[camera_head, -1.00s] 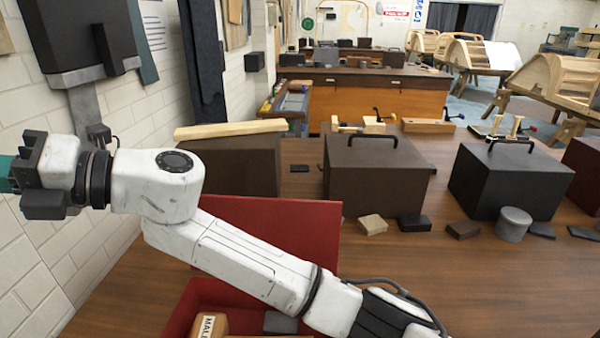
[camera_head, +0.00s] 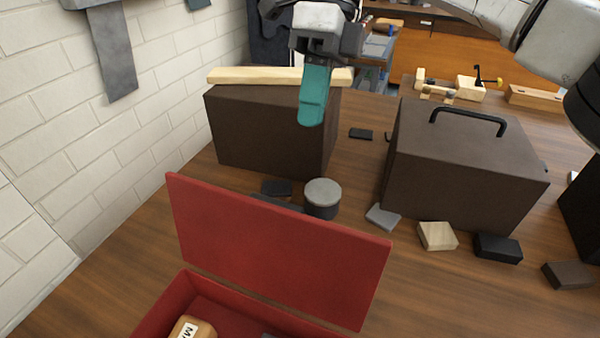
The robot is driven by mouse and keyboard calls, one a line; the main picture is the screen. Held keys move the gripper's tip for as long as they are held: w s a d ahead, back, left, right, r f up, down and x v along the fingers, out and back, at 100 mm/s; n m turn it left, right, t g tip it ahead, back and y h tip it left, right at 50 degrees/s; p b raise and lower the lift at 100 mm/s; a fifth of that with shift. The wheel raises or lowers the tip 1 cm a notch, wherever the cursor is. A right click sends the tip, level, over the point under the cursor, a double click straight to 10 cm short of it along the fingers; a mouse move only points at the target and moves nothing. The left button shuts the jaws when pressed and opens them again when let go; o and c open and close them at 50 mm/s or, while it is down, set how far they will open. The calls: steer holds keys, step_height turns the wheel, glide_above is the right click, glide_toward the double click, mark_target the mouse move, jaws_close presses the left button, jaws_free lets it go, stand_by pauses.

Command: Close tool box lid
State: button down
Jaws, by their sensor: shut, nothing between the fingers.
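The red tool box (camera_head: 171,306) stands open on the wooden bench at the bottom of the view, cut off by the frame's lower edge. Its red lid (camera_head: 275,245) stands up along the box's far side, leaning back. A tan block with a white label (camera_head: 193,328) lies inside the box. My gripper (camera_head: 312,108) is shut and empty, with teal fingers pointing down. In the picture it is above and beyond the lid, in front of the left brown box, and not touching the lid.
A brown box (camera_head: 265,130) with a light wooden strip (camera_head: 280,76) on top stands behind the lid. A grey-topped round tin (camera_head: 322,197) stands just behind the lid. A handled brown box (camera_head: 460,165) and several small blocks lie to the right. A white brick wall (camera_head: 110,150) bounds the left.

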mark_target(288, 206)
steer(key=s+f, duration=0.2)
steer(key=s+a+f+p, duration=0.1)
steer(key=s+f, duration=0.1)
steer(key=f, duration=0.1)
steer(key=s+a+f, duration=0.1)
steer(key=s+f, duration=0.1)
steer(key=shift+a+f+p, duration=0.15)
steer(key=shift+f+p, duration=0.05)
steer(key=shift+p, duration=0.2)
steer(key=shift+s+a, duration=0.25)
steer(key=shift+s, duration=0.5)
steer(key=shift+s+r, duration=0.1)
